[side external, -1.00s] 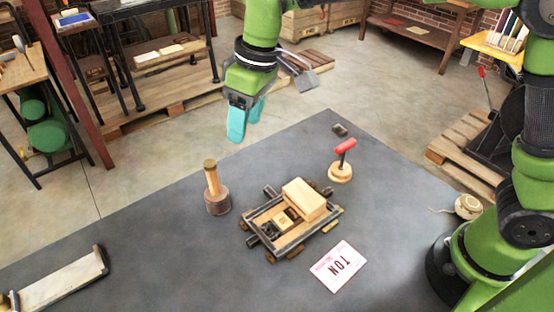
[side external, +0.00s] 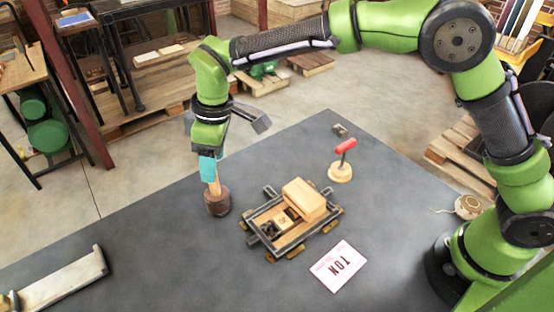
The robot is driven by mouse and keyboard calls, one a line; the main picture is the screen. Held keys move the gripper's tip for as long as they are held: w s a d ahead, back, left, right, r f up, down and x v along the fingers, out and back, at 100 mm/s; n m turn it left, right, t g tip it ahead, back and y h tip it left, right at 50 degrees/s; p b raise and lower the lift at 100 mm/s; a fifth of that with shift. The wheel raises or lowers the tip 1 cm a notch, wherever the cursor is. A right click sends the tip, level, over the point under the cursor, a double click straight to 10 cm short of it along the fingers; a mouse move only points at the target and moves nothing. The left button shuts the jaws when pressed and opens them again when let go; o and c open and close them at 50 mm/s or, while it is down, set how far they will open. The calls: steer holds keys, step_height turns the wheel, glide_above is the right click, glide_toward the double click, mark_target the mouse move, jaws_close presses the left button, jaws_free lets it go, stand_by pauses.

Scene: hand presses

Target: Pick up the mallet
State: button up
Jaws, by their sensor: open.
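The mallet (side external: 217,201) stands upright on the grey table, its dark round head down and its light wooden handle up. My gripper (side external: 209,170) is right over it, with its teal fingers pointing down at the top of the handle. The handle's upper end is hidden behind or between the fingers. The gripper is open; I cannot tell whether a finger touches the handle.
A small press bed (side external: 288,220) with wooden blocks stands just right of the mallet. Behind it is a red-handled stamp (side external: 341,168). A printed card (side external: 338,265) lies in front, a string ball (side external: 470,205) at right. A long tray (side external: 62,285) lies front left.

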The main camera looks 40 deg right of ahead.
mark_target(215, 187)
steer(key=shift+w+a+f, duration=0.1)
steer(key=shift+w+f, duration=0.15)
steer(key=shift+f, duration=0.7)
steer(key=shift+w+a+f, duration=0.1)
steer(key=shift+w+f, duration=0.15)
steer(key=shift+f, duration=0.7)
steer(key=shift+w+a+f, duration=0.1)
steer(key=shift+w+f, duration=0.15)
steer(key=shift+f, duration=0.7)
steer(key=shift+r, duration=0.1)
jaws_close()
